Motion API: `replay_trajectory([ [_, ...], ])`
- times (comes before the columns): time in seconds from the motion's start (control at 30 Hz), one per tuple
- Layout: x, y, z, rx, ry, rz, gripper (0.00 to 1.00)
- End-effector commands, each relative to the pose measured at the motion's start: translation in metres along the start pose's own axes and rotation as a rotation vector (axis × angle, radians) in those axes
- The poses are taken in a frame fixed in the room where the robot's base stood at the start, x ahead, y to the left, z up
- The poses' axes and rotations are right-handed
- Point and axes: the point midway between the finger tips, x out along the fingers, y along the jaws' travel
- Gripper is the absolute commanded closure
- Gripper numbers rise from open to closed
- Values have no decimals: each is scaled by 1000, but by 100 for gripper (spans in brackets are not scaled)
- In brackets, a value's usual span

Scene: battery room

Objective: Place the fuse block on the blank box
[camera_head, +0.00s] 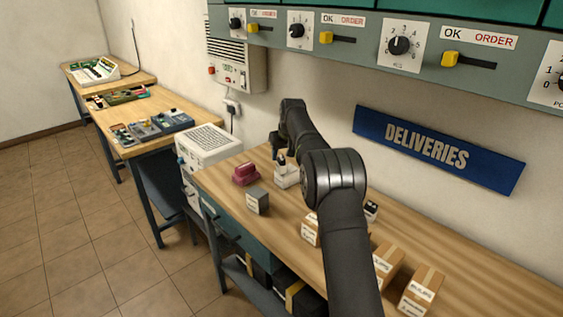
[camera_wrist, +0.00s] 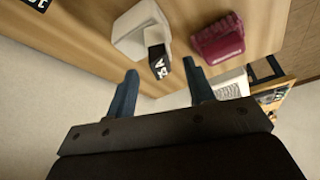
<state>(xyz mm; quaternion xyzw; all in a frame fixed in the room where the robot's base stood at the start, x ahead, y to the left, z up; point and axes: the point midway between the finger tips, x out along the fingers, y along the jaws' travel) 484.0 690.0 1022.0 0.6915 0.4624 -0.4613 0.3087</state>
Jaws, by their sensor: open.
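A maroon ribbed block (camera_head: 246,173) with a pale label, which looks like the fuse block, sits on the wooden bench; it also shows at the upper right in the wrist view (camera_wrist: 220,40). I cannot tell for sure which box is the blank box. A grey box (camera_head: 257,201) with a white label stands in front of the maroon block. My gripper (camera_wrist: 161,68) is open and empty. It is over the far part of the bench, near a white holder (camera_head: 288,179) with a black piece (camera_wrist: 157,60) at it. The maroon block is outside the fingers.
Cardboard boxes (camera_head: 419,291) with labels stand along the bench to the right, partly hidden by my arm. A white vented unit (camera_head: 208,143) is beyond the bench's left end. The grey control panel (camera_head: 370,50) and blue DELIVERIES sign (camera_head: 438,150) are on the wall.

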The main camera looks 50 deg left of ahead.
Motion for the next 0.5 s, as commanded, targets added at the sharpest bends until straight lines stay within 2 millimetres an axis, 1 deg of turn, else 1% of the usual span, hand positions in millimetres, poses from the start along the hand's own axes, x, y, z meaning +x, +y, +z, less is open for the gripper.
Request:
replay_trajectory([
  [0.03, -13, 0, -1, 0, 2, 1, 51],
  [0.2, -42, 0, 0, 0, 1, 0, 51],
  [0.33, -54, 0, 0, 0, 0, 0, 51],
  [0.5, -58, 0, 0, 1, -2, 0, 51],
])
